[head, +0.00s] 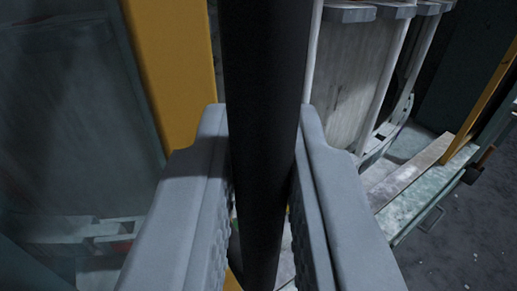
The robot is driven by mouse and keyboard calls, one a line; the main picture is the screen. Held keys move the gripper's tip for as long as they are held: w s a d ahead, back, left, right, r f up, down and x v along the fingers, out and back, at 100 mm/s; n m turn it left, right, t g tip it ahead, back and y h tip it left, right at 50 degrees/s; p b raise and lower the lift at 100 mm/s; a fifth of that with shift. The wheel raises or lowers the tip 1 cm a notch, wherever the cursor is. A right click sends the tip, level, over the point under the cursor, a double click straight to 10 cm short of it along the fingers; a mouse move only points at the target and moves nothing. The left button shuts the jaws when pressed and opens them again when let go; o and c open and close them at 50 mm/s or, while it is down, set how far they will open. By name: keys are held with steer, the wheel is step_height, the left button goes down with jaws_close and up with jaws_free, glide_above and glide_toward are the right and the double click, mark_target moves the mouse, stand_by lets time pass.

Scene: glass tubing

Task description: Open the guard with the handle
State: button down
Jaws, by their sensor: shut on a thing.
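The handle (262,70) is a thick black bar that runs from the top of the head view down between my fingers. My gripper (262,160) is shut on it, with one grey finger on its left side and one on its right. The guard (172,60) shows at the left as a yellow frame post with a dark, see-through panel (75,110) beside it. The handle hides part of the view behind it, and where it joins the guard cannot be seen.
Farther right are a worn, pale machine bed (415,180) and a yellow bar (490,95). Dark floor (470,240) is open at the lower right.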

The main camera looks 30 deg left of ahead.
steer(key=s+a, duration=0.2)
steer(key=s, duration=0.4)
steer(key=shift+a, duration=0.3)
steer(key=shift+s, duration=0.1)
steer(key=c, duration=1.5)
jaws_free()
steer(key=v, duration=1.7)
steer(key=shift+s+d, duration=0.2)
